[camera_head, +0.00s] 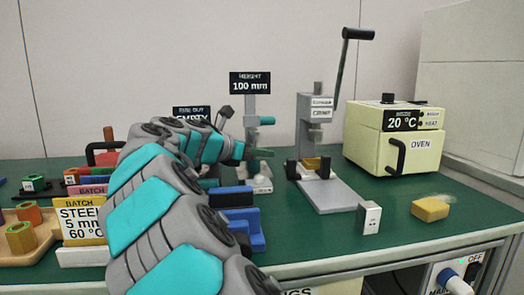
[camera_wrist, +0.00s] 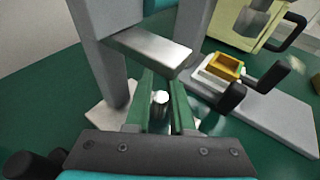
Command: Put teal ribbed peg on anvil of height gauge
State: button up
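The height gauge (camera_head: 251,108) stands at the back under a "HEIGHT 100 mm" sign, with a teal cylindrical part (camera_head: 266,121) sticking out from its column; I cannot tell whether this is a knob. My gripper (camera_wrist: 160,112) reaches low in front of the gauge. Its two green fingers are apart. A small shiny post (camera_wrist: 160,98) shows between them, below the gauge's flat metal jaw (camera_wrist: 152,50); I cannot tell whether it is the anvil. I cannot make out the teal ribbed peg for certain. My arm hides part of the bench in the head view.
A grey lever press (camera_head: 316,135) stands right of the gauge, with a yellow block in its holder. A cream oven (camera_head: 392,135) is farther right. A small white box (camera_head: 369,217) and yellow block (camera_head: 430,208) lie in front. Blue blocks (camera_head: 240,215) stand beside my arm.

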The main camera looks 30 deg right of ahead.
jog(key=o, duration=0.4)
jog(key=shift+c, duration=0.2)
jog(key=shift+r, duration=0.15)
jog(key=shift+r+b, duration=0.25)
jog(key=shift+b, duration=0.2)
jog(key=p+v, duration=0.2)
jog(key=v, duration=1)
jog(key=shift+r, duration=0.2)
